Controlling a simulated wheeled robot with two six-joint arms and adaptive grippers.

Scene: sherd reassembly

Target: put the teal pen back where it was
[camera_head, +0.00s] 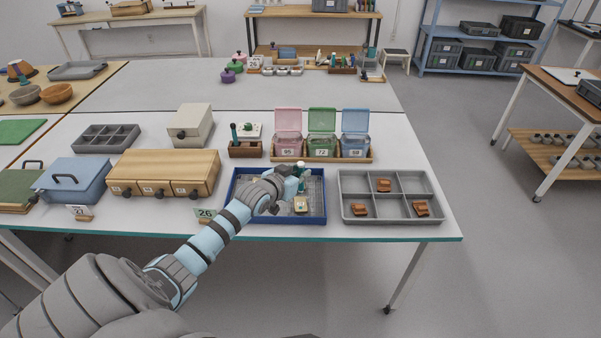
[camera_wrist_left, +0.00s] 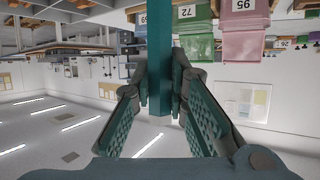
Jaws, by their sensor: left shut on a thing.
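The teal pen (camera_wrist_left: 159,60) is between the fingers of my left gripper (camera_wrist_left: 160,92), which is shut on it. In the head view my left gripper (camera_head: 290,181) is above the blue-rimmed tray (camera_head: 272,219), and the teal pen (camera_head: 301,169) shows at its fingertips, roughly upright. A small wooden holder (camera_head: 246,150) stands behind the tray to the left, with a dark teal upright item (camera_head: 234,132) in it. My gripper hides part of the tray. My right gripper is not in view.
A grey compartment tray (camera_head: 392,217) with several orange-brown sherds lies to the right. Pink, green and blue lidded bins (camera_head: 322,147) stand behind. A wooden drawer box (camera_head: 163,173) is to the left. A small pale block (camera_head: 301,205) lies in the blue tray.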

